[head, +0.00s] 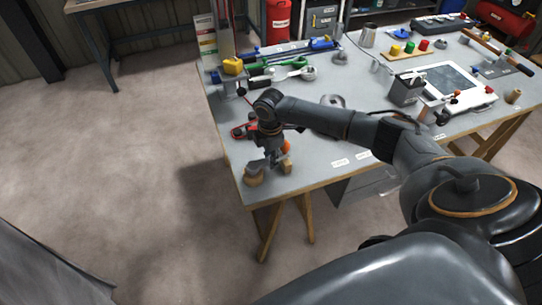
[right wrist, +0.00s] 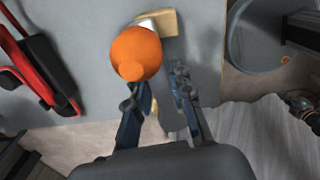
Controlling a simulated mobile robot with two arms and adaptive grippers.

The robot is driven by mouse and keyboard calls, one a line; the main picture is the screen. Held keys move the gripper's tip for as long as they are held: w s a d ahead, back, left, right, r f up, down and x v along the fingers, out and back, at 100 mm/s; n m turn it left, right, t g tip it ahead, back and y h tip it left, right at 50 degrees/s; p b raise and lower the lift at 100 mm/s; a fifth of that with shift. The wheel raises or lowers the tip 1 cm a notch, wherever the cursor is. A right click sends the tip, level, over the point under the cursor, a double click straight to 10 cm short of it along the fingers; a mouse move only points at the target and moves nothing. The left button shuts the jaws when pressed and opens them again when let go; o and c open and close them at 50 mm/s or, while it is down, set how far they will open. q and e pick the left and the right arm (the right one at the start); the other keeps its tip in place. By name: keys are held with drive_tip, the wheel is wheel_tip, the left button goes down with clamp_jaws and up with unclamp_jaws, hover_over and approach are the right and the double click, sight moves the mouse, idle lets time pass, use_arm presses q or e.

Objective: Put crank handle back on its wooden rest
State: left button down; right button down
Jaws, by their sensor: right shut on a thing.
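The crank handle has an orange knob (head: 287,147), which also shows large in the right wrist view (right wrist: 136,53), and a grey metal arm that is partly hidden. My right gripper (head: 268,158) is shut on it at the near left corner of the bench, with its fingers (right wrist: 156,92) just below the knob in the wrist view. The wooden rest (head: 287,168) shows as pale wood beside the gripper, and a wood block (right wrist: 168,22) shows behind the knob in the wrist view. I cannot tell whether handle and rest touch.
A red and black tool (right wrist: 38,75) lies close to the gripper. Green and blue tools (head: 285,62), a white-framed tablet (head: 452,85) and small parts fill the back and right. Open floor lies left.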

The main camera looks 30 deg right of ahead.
drive_tip(key=shift+f, duration=0.25)
idle(0.4)
drive_tip(key=c, duration=1.1)
unclamp_jaws()
drive_tip(key=shift+o, duration=0.4)
drive_tip(key=o, duration=0.3)
drive_tip(key=shift+r, duration=0.1)
drive_tip(key=shift+r+p, duration=3.95)
drive_tip(key=shift+p, duration=0.25)
